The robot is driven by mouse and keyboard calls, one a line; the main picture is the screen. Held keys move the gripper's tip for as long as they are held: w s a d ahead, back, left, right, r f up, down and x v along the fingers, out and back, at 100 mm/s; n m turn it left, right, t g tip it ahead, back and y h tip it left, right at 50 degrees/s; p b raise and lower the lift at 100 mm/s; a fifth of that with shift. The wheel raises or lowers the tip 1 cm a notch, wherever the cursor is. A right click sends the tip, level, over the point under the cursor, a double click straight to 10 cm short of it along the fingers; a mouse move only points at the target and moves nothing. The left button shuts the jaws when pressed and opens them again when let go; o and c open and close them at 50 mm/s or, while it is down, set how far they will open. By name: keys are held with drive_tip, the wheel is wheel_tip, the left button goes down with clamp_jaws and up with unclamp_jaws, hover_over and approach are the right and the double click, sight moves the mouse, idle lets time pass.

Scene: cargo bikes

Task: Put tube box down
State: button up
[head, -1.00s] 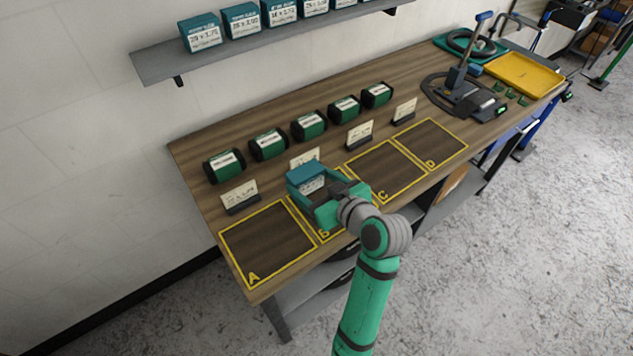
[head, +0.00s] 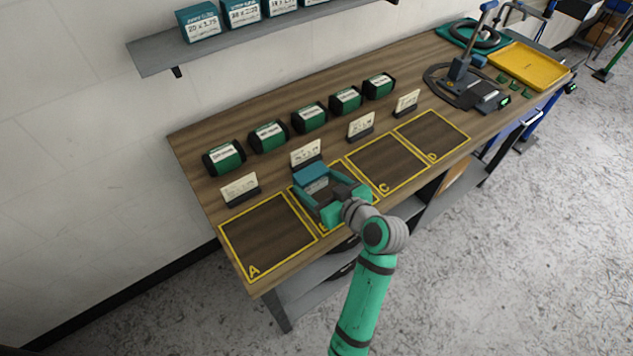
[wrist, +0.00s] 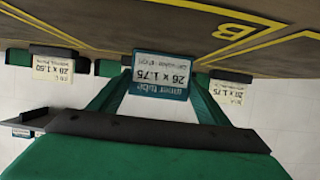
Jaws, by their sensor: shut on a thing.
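The tube box (head: 311,174) is a small teal box with a white label, over the far part of square B (head: 335,225). In the wrist view the box (wrist: 161,76) appears upside down, its label reading 26 x 1.75. My gripper (head: 318,188) is shut on it, one green finger on each side. The box is low over the bench; I cannot tell whether it touches the wood. My gripper and wrist hide much of square B.
Squares A (head: 267,238), C (head: 388,163) and D (head: 432,136) are bare. A label card (head: 306,153) stands just behind the box. Several green-black rolls (head: 268,135) line the bench's back. A yellow tray (head: 530,67) lies at the far right.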

drive_tip(key=o, duration=1.2)
drive_tip(key=shift+c, duration=0.2)
drive_tip(key=shift+s+d+r, duration=0.2)
drive_tip(key=shift+r, duration=0.1)
drive_tip(key=v, duration=1.1)
drive_tip(key=shift+s+r, duration=0.1)
drive_tip(key=shift+s, duration=0.1)
drive_tip(key=shift+d, duration=0.1)
